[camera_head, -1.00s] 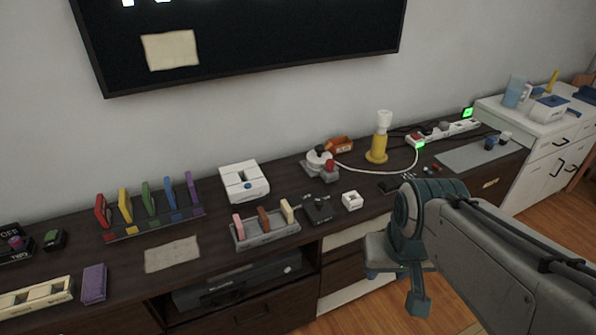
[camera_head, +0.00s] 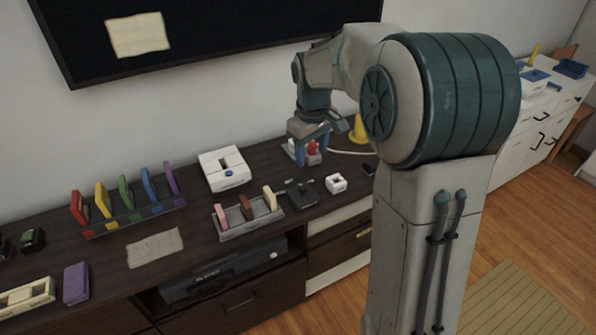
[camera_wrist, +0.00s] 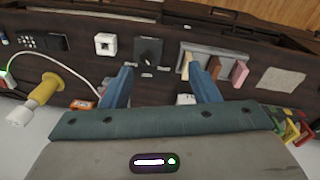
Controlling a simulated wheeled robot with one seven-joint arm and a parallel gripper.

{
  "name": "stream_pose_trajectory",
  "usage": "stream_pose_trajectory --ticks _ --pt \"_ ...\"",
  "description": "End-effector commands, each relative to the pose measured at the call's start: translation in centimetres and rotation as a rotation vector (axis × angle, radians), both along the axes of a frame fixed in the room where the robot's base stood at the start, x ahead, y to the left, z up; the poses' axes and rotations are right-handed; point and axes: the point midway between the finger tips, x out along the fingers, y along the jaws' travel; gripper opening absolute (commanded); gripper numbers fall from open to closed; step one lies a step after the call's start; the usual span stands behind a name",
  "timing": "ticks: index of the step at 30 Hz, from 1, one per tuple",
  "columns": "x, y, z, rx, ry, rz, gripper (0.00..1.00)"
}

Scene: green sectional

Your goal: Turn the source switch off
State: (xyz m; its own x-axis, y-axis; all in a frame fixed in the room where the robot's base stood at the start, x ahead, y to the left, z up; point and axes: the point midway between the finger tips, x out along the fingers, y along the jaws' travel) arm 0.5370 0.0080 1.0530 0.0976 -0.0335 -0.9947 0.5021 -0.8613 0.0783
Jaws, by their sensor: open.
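No label reading "source" is legible, so I cannot tell which control is the source switch. A black control box (camera_head: 302,195) sits on the dark cabinet; it also shows in the wrist view (camera_wrist: 148,52). Behind it, a device with a red knob (camera_head: 313,147) is partly covered by my gripper (camera_head: 312,153). My gripper has blue fingers, spread apart and empty in the wrist view (camera_wrist: 160,76). It is above the rear of the cabinet top; whether it touches the red-knob device is unclear. A green light (camera_wrist: 4,72) shows at the wrist view's left edge; my arm hides that area in the head view.
A white box (camera_head: 224,168), a tray with blocks (camera_head: 250,228) and a small white cube (camera_head: 336,183) stand near. A yellow lamp (camera_wrist: 43,90) with a white cable is close by. Coloured upright pieces (camera_head: 125,195) stand left. The wall screen (camera_head: 220,40) hangs above.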

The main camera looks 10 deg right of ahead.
Motion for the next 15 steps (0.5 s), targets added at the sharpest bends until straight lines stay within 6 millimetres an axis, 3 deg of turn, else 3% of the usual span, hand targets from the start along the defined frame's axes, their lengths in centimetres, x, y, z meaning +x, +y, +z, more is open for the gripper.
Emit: stream_pose_trajectory --ticks 1,6,10,15 --pt "1.9 0.0 -1.0 0.0 0.018 0.035 0.55" --pt "7.2 0.0 -4.1 0.003 0.058 0.156 0.55" --pt "10.2 -0.1 -6.5 0.008 0.08 0.23 0.55" --pt "12.3 -0.1 -8.6 0.016 0.097 0.29 0.55"
